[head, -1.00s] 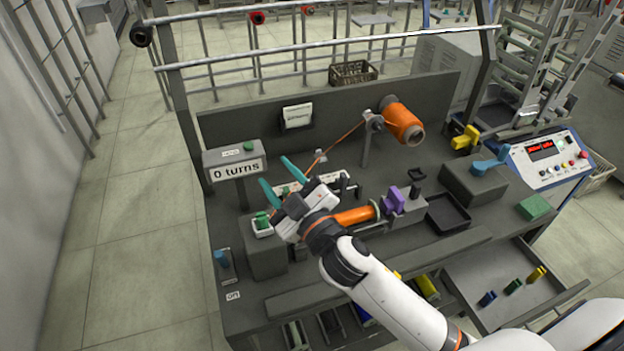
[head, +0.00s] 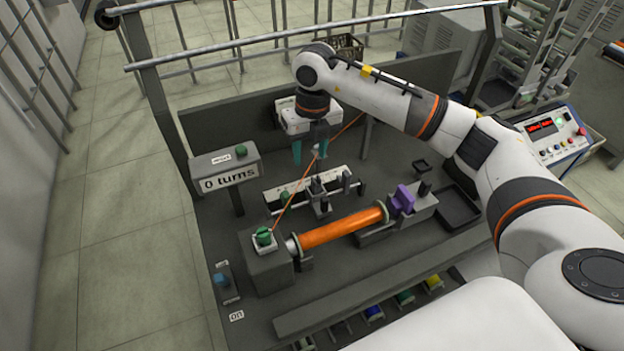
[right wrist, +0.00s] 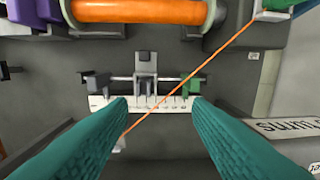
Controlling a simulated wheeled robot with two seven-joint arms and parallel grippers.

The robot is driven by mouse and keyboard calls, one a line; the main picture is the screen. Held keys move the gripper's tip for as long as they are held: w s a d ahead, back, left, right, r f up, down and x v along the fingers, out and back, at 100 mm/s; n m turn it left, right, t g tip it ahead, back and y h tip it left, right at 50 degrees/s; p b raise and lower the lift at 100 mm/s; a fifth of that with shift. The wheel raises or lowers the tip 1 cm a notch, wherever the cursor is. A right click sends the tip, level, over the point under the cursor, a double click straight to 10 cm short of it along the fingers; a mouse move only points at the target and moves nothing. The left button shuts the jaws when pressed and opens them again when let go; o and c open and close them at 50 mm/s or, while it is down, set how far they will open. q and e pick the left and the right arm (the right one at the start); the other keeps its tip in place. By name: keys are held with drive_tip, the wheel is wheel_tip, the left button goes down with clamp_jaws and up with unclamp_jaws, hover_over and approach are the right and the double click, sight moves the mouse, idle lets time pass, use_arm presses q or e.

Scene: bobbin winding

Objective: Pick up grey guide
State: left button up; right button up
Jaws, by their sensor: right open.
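The grey guide (right wrist: 146,66) is a small upright grey block on a thin rail, in front of a white marked scale (right wrist: 150,103). In the head view the guide (head: 318,188) stands near the middle of the bench. My right gripper (head: 309,158) points down behind the scale, with teal fingers spread and nothing between them. In the right wrist view the open fingers (right wrist: 160,110) lie on either side of the guide's line, apart from it. My left gripper is not in view.
An orange thread (head: 294,193) crosses the scale close to the guide. A green piece (right wrist: 190,85) sits on the same rail. An orange-wound bobbin (head: 343,228) lies in front. The turns display (head: 228,178) stands to the left; a black tray (head: 458,208) lies to the right.

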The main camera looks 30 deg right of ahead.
sight(316, 178)
drive_tip(key=shift+d+f+h+p, duration=0.3)
drive_tip(key=shift+d+f, duration=0.1)
drive_tip(key=shift+d, duration=0.3)
wheel_tip(316, 178, down, 5)
drive_tip(key=shift+f+p, duration=0.1)
drive_tip(key=shift+p, duration=0.55)
drive_tip(key=f+p, duration=0.1)
drive_tip(key=f, duration=0.1)
drive_tip(key=f+p, duration=0.1)
drive_tip(key=f, duration=0.1)
drive_tip(key=shift+w+d+f, duration=0.2)
drive_tip(key=shift+f, duration=0.55)
drive_tip(key=shift+c, duration=0.2)
clamp_jaws()
